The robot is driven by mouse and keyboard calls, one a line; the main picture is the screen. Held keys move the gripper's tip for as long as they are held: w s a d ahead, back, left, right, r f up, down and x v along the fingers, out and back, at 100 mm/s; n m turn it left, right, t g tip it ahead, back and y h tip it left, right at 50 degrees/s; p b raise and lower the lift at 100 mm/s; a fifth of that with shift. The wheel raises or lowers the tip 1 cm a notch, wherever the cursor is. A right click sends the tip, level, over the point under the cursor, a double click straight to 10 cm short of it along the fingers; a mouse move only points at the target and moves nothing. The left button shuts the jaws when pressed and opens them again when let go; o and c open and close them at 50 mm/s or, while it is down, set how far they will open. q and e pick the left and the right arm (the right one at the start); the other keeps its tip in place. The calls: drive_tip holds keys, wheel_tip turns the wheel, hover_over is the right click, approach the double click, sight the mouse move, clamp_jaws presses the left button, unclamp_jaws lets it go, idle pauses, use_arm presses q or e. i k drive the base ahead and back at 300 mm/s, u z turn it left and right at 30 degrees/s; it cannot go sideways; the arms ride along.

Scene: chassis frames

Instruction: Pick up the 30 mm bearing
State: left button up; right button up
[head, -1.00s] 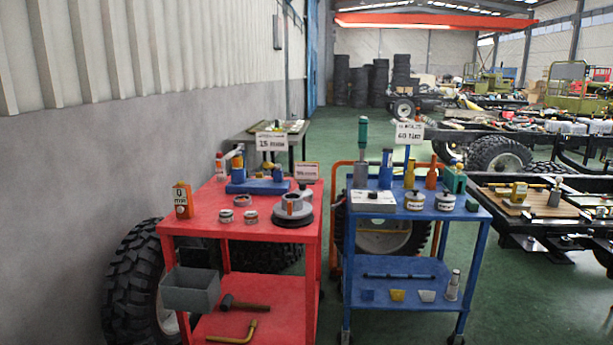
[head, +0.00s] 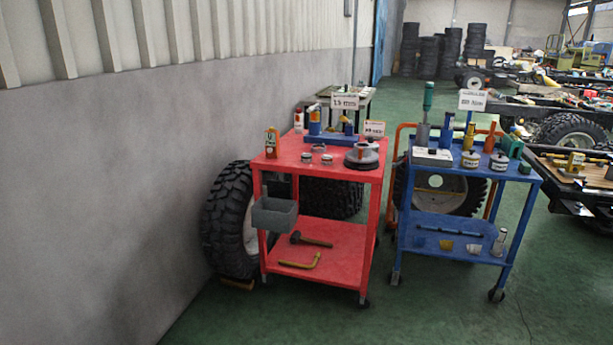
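Two small ring-shaped metal parts lie on the red cart's top (head: 286,163): a left one (head: 306,157) and a right one (head: 327,159). They look like bearings, but their size cannot be read. A larger grey round part (head: 361,155) sits at the right of the same top. Two round silver and dark parts, one left (head: 470,159) and one right (head: 499,161), stand on the blue cart's top (head: 440,172). A sign on the red cart (head: 344,101) and one on the blue cart (head: 472,100) are too blurred to read surely. Neither gripper is in view.
An orange-labelled bottle (head: 271,144) stands on the red cart's left corner. A grey bin (head: 274,215) hangs on its front left. A big tyre (head: 232,220) is between cart and wall (head: 150,180). Green floor (head: 400,315) in front is clear. Vehicle frames stand at right.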

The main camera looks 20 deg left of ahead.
sight(327, 160)
drive_tip(key=z, duration=1.7)
drive_tip(key=k, duration=0.1)
drive_tip(key=u, duration=3.2)
drive_tip(key=i, duration=0.9)
drive_tip(key=z, duration=0.45)
drive_tip(key=i, duration=1)
drive_tip(key=z, duration=1.05)
